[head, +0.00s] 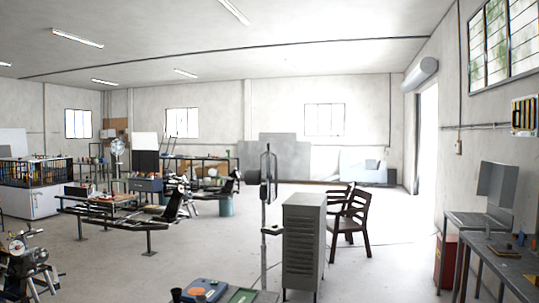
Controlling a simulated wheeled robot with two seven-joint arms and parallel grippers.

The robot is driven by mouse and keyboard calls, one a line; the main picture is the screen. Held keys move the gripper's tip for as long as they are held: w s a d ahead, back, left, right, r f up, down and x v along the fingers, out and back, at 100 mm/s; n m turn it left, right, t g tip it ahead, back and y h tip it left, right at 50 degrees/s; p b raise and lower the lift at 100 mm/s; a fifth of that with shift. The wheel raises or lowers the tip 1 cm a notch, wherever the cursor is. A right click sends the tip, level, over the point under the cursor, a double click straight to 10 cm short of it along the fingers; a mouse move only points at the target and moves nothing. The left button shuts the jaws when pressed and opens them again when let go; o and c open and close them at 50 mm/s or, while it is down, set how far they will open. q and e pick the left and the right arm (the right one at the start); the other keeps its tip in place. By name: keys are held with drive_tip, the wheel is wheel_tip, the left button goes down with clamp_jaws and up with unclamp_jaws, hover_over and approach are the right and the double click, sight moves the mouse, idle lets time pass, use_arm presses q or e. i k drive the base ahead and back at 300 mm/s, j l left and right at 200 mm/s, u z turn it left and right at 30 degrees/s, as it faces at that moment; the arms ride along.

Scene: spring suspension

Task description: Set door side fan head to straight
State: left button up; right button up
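A dark pedestal fan (264,250) stands on a thin pole near the middle of the head view, left of a grey drawer cabinet. Its round head (268,170) shows nearly edge-on, with the motor housing at its left. Its exact tilt is hard to tell. A second fan (118,147) stands far back on the left, its round face turned toward me. The bright door opening (428,140) is in the right wall, so the middle fan is nearer to it. Neither of my grippers is in view.
The grey cabinet (304,245) stands right beside the middle fan, with dark chairs (350,215) behind it. A low table with trays (205,290) is in front. Metal frames (110,210) fill the left. A workbench (500,265) lines the right. Floor at centre-left is open.

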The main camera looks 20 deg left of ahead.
sight(254, 177)
drive_tip(key=i+l, duration=0.1)
drive_tip(key=i, duration=1.55)
drive_tip(key=i+l, duration=0.15)
drive_tip(key=i, duration=1.45)
drive_tip(key=i+u, duration=0.15)
drive_tip(key=i, duration=0.7)
drive_tip(key=i+l+u, duration=0.2)
drive_tip(key=i, duration=0.7)
drive_tip(key=j, duration=0.1)
